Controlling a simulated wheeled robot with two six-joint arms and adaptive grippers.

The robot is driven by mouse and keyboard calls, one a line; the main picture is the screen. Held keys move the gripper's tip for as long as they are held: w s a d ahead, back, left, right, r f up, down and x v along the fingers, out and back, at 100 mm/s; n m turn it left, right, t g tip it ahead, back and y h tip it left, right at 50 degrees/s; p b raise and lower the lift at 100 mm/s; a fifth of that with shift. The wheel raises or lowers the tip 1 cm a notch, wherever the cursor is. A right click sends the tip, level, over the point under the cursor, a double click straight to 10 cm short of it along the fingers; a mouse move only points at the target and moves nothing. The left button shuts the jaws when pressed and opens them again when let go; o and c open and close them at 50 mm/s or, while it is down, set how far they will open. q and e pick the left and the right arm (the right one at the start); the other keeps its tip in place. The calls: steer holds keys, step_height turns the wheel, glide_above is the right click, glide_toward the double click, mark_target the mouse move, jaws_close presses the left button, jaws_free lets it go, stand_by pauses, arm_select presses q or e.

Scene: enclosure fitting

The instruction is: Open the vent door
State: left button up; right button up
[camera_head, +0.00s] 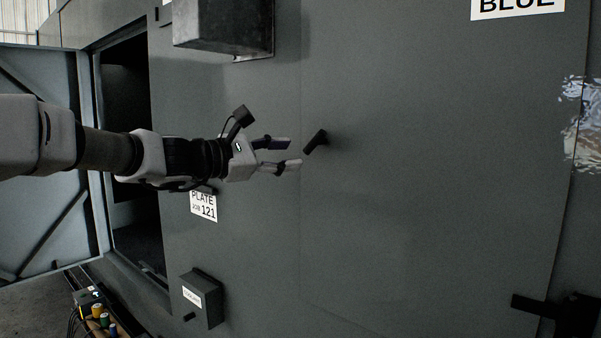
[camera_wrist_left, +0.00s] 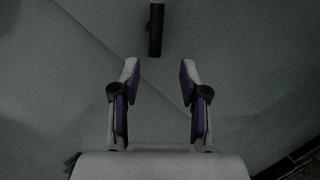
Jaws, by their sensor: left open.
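A large grey panel (camera_head: 430,170), which looks like the vent door, fills the middle and right of the head view and lies flat with the wall beside it. A short black handle (camera_head: 316,141) sticks out near its left edge. My left gripper (camera_head: 290,153) is open and empty, just left of the handle. In the left wrist view, the handle (camera_wrist_left: 156,30) stands ahead of the open fingers (camera_wrist_left: 160,75), roughly centred between them and apart from them. My right gripper is not in view.
A different door (camera_head: 45,150) at the left stands open beside a dark opening (camera_head: 130,100). A grey box (camera_head: 225,25) juts out above my left arm, and a smaller box (camera_head: 203,298) below. A black bracket (camera_head: 570,312) sits at lower right.

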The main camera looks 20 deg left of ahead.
mark_target(314, 139)
arm_select(q)
step_height(314, 139, up, 4)
steer(key=s+d, duration=0.1)
steer(key=s, duration=0.1)
steer(key=p+x, duration=0.1)
steer(key=x, duration=0.1)
steer(key=p+x, duration=0.1)
steer(key=x, duration=0.2)
steer(key=f+p+x, duration=0.1)
steer(key=x, duration=0.1)
steer(key=shift+w+a, duration=0.2)
steer(key=shift+w, duration=0.2)
steer(key=shift+w+d, duration=0.2)
steer(key=shift+d, duration=0.05)
steer(key=shift+s+d+r, duration=0.15)
steer(key=shift+s, duration=0.2)
steer(key=shift+w, duration=0.15)
jaws_close()
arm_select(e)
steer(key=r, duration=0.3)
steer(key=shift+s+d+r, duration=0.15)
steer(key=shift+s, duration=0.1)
